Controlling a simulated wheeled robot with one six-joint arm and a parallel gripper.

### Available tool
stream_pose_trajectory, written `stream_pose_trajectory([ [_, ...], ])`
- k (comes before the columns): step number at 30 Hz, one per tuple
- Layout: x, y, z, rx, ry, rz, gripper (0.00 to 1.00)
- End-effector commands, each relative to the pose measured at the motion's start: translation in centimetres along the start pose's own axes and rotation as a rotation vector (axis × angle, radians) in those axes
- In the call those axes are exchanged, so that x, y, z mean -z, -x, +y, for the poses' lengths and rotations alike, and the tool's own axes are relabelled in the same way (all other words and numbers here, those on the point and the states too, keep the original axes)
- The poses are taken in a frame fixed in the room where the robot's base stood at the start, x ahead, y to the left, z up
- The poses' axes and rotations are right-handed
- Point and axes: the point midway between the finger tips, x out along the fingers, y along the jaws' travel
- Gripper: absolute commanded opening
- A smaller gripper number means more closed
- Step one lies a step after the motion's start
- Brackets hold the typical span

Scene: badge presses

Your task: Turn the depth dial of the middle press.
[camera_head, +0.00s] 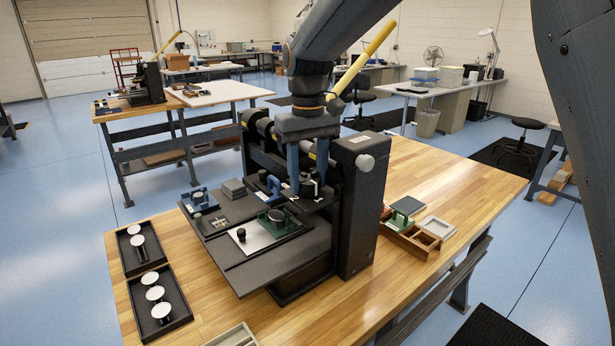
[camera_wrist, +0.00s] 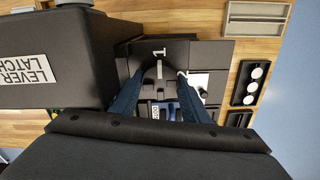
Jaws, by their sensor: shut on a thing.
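The black press (camera_head: 362,205) stands on the wooden bench. A thick yellow lever (camera_head: 368,55) rises above it. My gripper (camera_head: 307,187) points down beside the press's tall block, its blue fingers partly hiding the dial. In the wrist view, my gripper (camera_wrist: 162,75) has a blue finger on each side of the round dark dial (camera_wrist: 160,69) and is shut on it. A white line shows on the dial, with a white "1" on the dark surface beyond it. Whether this is the middle press cannot be told.
Black trays (camera_head: 163,312) with white-topped pieces lie at the bench's left. A green fixture (camera_head: 277,222) and blue clamps sit on the press's front plates. A wooden box (camera_head: 413,238) is on the right. The bench's front right is clear.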

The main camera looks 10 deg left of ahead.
Motion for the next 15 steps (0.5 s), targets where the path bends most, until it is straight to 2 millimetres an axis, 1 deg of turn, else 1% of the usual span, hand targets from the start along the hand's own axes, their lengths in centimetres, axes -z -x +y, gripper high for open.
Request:
stream_pose_trajectory([
  [9,0.13,0.21,0.01,-0.001,0.002,0.005,0.20],
  [10,0.13,0.21,0.02,-0.001,0.002,0.005,0.47],
  [12,0.11,0.20,0.02,-0.001,0.001,0.005,0.59],
  [15,0.07,0.14,0.10,-0.001,0.000,0.003,0.60],
])
